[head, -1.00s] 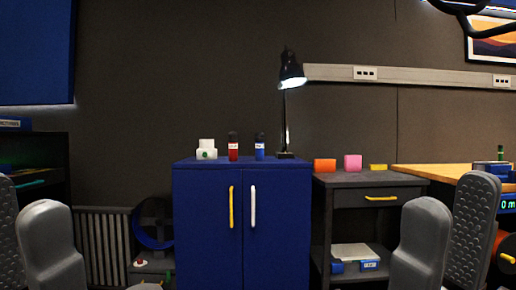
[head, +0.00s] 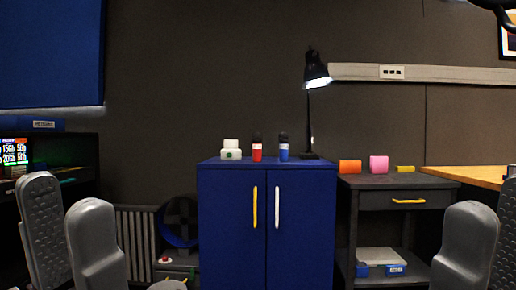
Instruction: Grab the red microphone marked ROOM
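The red microphone (head: 257,148) stands upright on top of the blue cabinet (head: 230,215). It has a red body, a black top and a small white label too small to read. A blue microphone (head: 284,148) of the same shape stands just to its right. My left gripper (head: 66,194) is at the lower left, open and empty, with its textured inner pad showing. My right gripper (head: 493,198) is at the lower right edge, open and empty, partly cut off. Both are well apart from the cabinet and the microphones.
A white stacked object (head: 231,150) stands left of the microphones and a black lamp (head: 316,80) right of them. A dark side table (head: 385,182) with small coloured blocks stands right of the cabinet. A dark shelf (head: 80,160) is at the left.

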